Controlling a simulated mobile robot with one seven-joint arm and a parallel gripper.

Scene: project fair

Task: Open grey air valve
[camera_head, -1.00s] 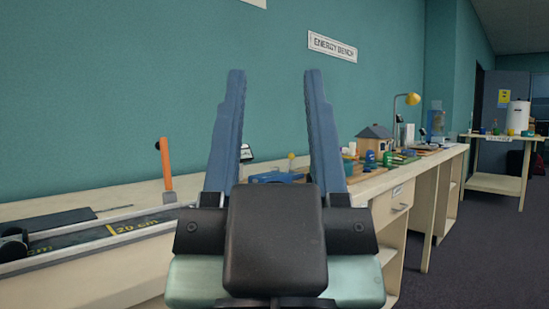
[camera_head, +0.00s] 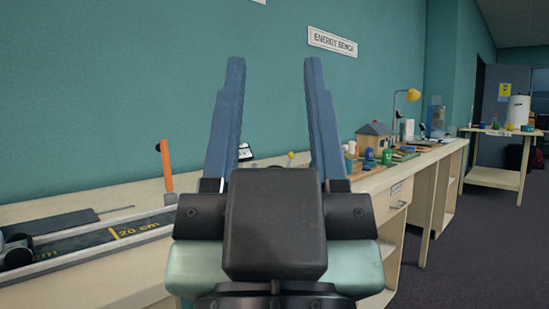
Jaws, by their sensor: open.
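My gripper (camera_head: 273,65) is in the middle of the view, its two blue fingers spread wide apart and pointing up. It is open, with nothing between the fingers. I cannot make out a grey air valve. The gripper body hides part of the bench behind it. A long dark track (camera_head: 88,240) marked "20 cm" lies on the bench at the lower left, with an orange-handled upright lever (camera_head: 166,165) just behind it.
The long pale bench (camera_head: 410,160) runs along the teal wall to the right. It carries a small house model (camera_head: 374,138), a yellow lamp (camera_head: 413,95) and small coloured items. A separate table (camera_head: 500,178) stands at the far right. The dark floor (camera_head: 480,250) at lower right is clear.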

